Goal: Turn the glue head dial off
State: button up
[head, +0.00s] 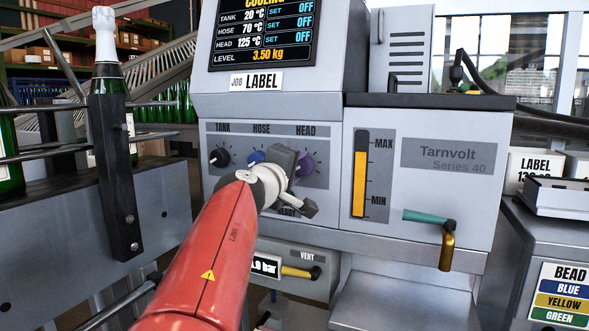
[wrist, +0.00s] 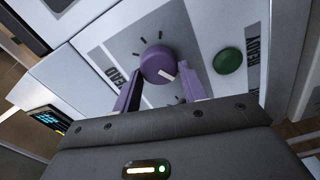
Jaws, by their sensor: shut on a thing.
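The purple HEAD dial (wrist: 158,62) sits on the grey control panel, with its label beside it in the wrist view. Its white pointer mark faces the lower right there. My gripper (wrist: 159,74) has a finger on each side of the dial and is shut on it. In the head view the HEAD dial (head: 307,163) shows partly behind my gripper (head: 296,161), whose fingertips are hidden. The display (head: 262,32) reads COOLING, with HEAD at 125 °C and its set value OFF. TANK and HOSE set values also read OFF.
The black TANK dial (head: 220,157) and the blue HOSE dial (head: 256,157) are to the left. A green button (wrist: 228,61) is near the HEAD dial. A foil-topped bottle (head: 106,55) stands at the left. A teal-handled valve (head: 430,217) projects at the right.

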jog(key=o, duration=1)
jog(key=shift+s+a, duration=0.1)
jog(key=b+v, duration=0.1)
jog(key=v, duration=0.6)
jog(key=shift+s, duration=0.3)
jog(key=shift+s+a, duration=0.1)
